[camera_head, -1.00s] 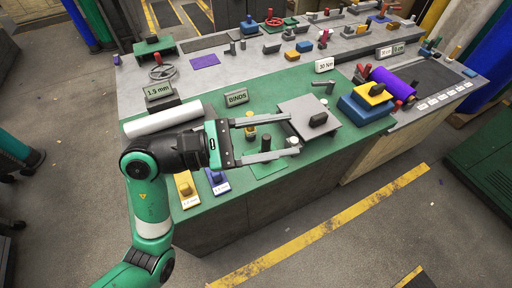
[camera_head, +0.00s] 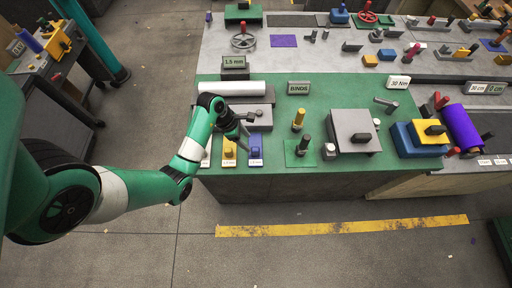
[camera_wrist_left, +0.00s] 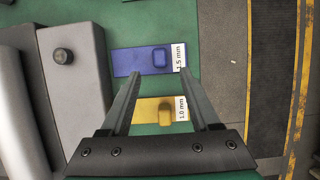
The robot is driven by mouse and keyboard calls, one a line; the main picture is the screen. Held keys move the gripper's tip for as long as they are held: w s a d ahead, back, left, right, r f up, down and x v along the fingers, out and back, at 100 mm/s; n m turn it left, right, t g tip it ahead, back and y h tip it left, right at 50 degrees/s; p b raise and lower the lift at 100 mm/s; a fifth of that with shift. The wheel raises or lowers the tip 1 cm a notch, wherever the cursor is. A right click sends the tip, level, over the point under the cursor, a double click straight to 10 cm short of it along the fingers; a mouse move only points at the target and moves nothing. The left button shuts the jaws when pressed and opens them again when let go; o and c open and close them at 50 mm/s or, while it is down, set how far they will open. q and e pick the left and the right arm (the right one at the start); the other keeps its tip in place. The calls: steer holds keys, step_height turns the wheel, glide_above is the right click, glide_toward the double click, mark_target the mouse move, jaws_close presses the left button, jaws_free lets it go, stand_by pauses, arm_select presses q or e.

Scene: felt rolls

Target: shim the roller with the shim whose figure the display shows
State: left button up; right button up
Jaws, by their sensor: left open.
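The display (camera_head: 234,62) on the bench appears to read 1.5 mm. The pale roller (camera_head: 231,88) lies in front of it on the green mat. A blue shim (camera_head: 256,152) and a yellow shim (camera_head: 229,153) lie near the mat's front edge. In the left wrist view the blue shim (camera_wrist_left: 135,61) is labelled 1.5 mm and the yellow shim (camera_wrist_left: 148,105) 1.0 mm. A third label (camera_head: 206,157) shows at left, its shim mostly hidden by my arm. My left gripper (camera_wrist_left: 158,75) is open and empty above the shims, its fingertips near the blue shim's knob.
A grey block with a dark knob (camera_wrist_left: 75,80) stands beside the shims.

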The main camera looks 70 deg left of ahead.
mark_target(255, 149)
arm_select(q)
steer(key=b+x, duration=0.2)
steer(key=x, duration=0.7)
steer(key=shift+w, duration=0.1)
jaws_close()
steer(key=shift+r, duration=0.1)
stand_by(0.9)
